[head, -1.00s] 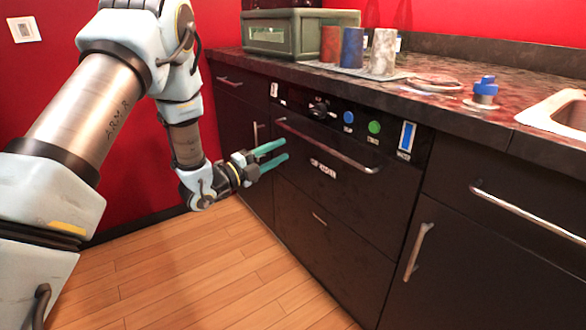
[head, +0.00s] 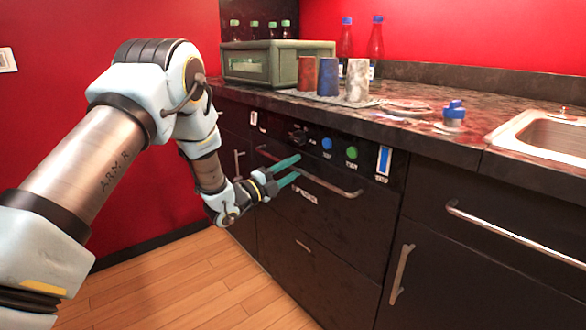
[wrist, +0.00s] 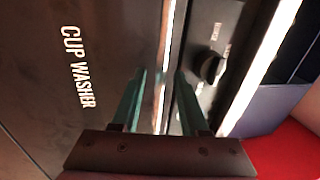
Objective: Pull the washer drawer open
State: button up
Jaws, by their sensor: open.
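The washer drawer (head: 335,218) is a black front under the counter, marked "CUP WASHER" in the wrist view (wrist: 105,45). It looks shut, flush with its neighbours. Its long silver bar handle (head: 338,188) runs across its upper part and shows as a bright strip in the wrist view (wrist: 167,40). My gripper (head: 298,167) is open, with two teal fingers pointing at the drawer. In the wrist view the handle lies between the fingertips (wrist: 161,72), one finger on each side. I cannot tell whether either finger touches it.
A control panel with a black knob (head: 298,136), a blue button (head: 327,144) and a green button (head: 351,153) sits above the handle. A vertical cupboard handle (head: 402,273) and a horizontal handle (head: 510,235) are to the right. The wooden floor (head: 190,290) is clear.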

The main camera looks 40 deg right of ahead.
grip_shut()
dwell(0.4)
dwell(1.1)
